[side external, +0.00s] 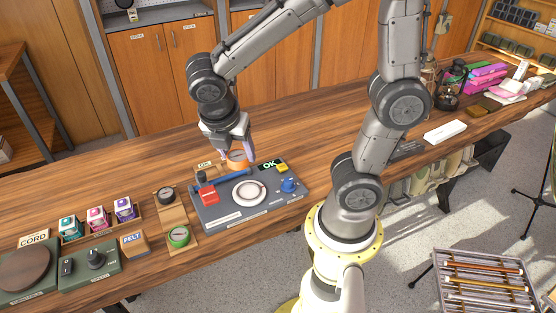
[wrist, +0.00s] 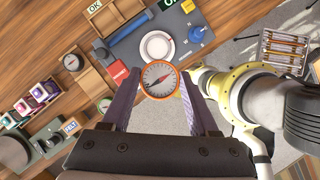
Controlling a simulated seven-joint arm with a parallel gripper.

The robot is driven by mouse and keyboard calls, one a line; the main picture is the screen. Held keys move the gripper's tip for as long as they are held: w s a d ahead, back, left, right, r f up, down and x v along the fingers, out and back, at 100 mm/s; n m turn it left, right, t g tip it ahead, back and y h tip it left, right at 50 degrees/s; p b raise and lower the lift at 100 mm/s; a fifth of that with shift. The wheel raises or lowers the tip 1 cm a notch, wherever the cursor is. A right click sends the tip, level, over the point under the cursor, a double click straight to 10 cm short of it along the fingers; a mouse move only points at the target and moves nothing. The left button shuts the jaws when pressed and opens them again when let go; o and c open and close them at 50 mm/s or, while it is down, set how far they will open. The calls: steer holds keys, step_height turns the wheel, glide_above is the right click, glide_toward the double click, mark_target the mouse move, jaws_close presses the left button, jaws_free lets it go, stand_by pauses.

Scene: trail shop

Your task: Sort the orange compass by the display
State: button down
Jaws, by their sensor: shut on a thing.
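The orange compass (side external: 237,160) is held between the fingers of my gripper (side external: 235,152), above the back of the grey test station. In the wrist view the compass (wrist: 159,78) faces the camera, with a white dial and dark needle, between the purple fingers of my gripper (wrist: 160,98). The grey station (side external: 222,218) has a display (side external: 269,164) that reads OK in green. Its round white plate (side external: 249,192) is empty. A blue knob (side external: 288,186), a red block (side external: 208,194) and a yellow block (side external: 282,168) are on the station.
A wooden tray (wrist: 121,15) with an OK sign (wrist: 95,7) stands behind the station. Left of the station, a wooden holder (side external: 172,215) has a black compass (side external: 166,195) and a green compass (side external: 179,236). Several small coloured boxes (side external: 97,217) stand farther left. The table behind is clear.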

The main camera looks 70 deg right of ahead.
steer(key=w+d+f, duration=0.1)
steer(key=w, duration=0.3)
steer(key=w+d+f, duration=0.1)
steer(key=w, duration=0.3)
steer(key=w+d+f, duration=0.1)
steer(key=w, duration=0.3)
steer(key=shift+w+d, duration=0.15)
steer(key=shift+w, duration=0.15)
steer(key=shift+m+g, duration=0.4)
steer(key=shift+m, duration=0.5)
steer(key=w+d+f, duration=0.1)
steer(key=d+f, duration=0.1)
steer(key=f, duration=0.1)
steer(key=w+d+f, duration=0.1)
steer(key=d+f, duration=0.2)
steer(key=w+d+f, duration=0.1)
steer(key=d+f, duration=0.1)
steer(key=f, duration=0.1)
steer(key=shift+w+d, duration=0.2)
steer(key=shift+d, duration=0.2)
steer(key=shift+f, duration=2.15)
steer(key=shift+f, duration=0.9)
steer(key=shift+c, duration=0.4)
jaws_free()
steer(key=shift+o, duration=0.4)
